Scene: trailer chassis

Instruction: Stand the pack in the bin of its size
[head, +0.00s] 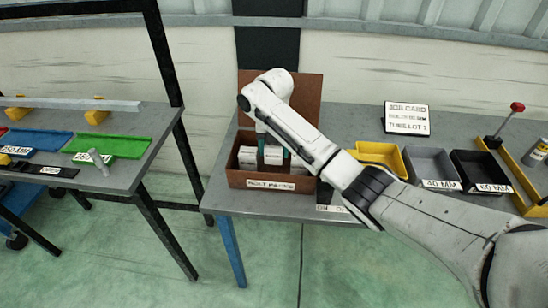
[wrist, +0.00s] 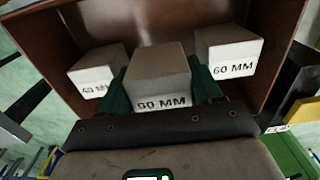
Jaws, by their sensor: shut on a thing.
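My gripper (head: 273,152) reaches down into the brown box labelled BOLT PACKS (head: 236,179). In the wrist view its green fingers (wrist: 161,88) are on both sides of the middle pack (wrist: 160,68), a pale carton marked 60 MM, and shut on it. The pack is still within the box walls. A grey bin labelled 40 MM (head: 432,166) and a black bin labelled 60 MM (head: 482,171) stand to the right, with a yellow bin (head: 382,156) left of them. The yellow bin's label is hidden behind my arm.
A red-knobbed lever (head: 517,107) rises at the right.

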